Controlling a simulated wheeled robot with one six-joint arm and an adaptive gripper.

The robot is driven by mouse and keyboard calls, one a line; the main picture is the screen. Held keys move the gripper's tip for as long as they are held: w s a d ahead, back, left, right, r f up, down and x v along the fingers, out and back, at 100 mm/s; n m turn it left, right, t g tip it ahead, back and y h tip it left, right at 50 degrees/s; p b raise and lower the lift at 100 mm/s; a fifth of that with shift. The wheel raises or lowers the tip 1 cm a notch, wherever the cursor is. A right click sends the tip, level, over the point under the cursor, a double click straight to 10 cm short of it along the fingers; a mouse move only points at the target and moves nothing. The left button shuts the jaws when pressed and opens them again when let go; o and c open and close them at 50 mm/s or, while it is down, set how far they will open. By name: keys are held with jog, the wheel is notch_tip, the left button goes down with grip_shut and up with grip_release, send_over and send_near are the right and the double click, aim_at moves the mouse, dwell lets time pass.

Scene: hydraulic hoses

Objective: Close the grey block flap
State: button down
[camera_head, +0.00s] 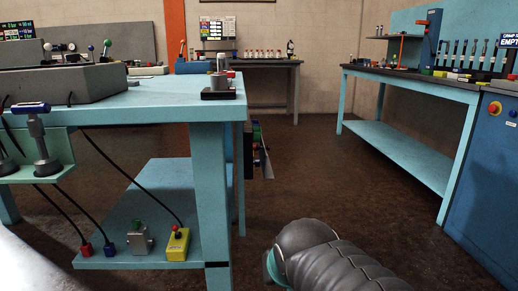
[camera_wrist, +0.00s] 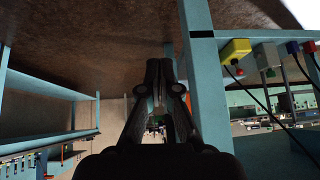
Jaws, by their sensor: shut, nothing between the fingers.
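A small grey block (camera_head: 139,240) with a green top stands on the lower shelf of the near blue bench, left of the yellow box. It also shows, upside down, in the wrist view (camera_wrist: 266,57) at the upper right. It is too small to tell how its flap stands. My gripper (camera_wrist: 159,66) is shut and empty in the middle of the wrist view. It is apart from the block, with the bench leg between them in that view. In the head view only part of my arm shows at the bottom, and the fingers are hidden.
The blue bench leg (camera_head: 210,190) stands right of the block. A yellow box (camera_head: 177,245) with a red button and cable sits beside it. Red (camera_head: 86,250) and blue (camera_head: 110,248) cable ends lie to its left. The brown floor (camera_head: 330,160) is clear towards the right bench (camera_head: 410,86).

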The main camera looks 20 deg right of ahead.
jog(key=w+d+r+m+t+p, duration=0.3)
jog(key=w+d+m+t, duration=0.15)
jog(key=w+d, duration=0.45)
jog(key=w+d+r+m+t+y+p, duration=0.1)
jog(key=w+d+r+m+t+p, duration=0.2)
jog(key=w+d+m, duration=0.55)
jog(key=w+d+r+m+t+p, duration=0.25)
jog(key=w+d+p, duration=0.2)
jog(key=w, duration=0.85)
jog(key=w+a, duration=0.3)
jog(key=w, duration=0.8)
jog(key=shift+a+t, duration=0.15)
jog(key=shift+t, duration=0.25)
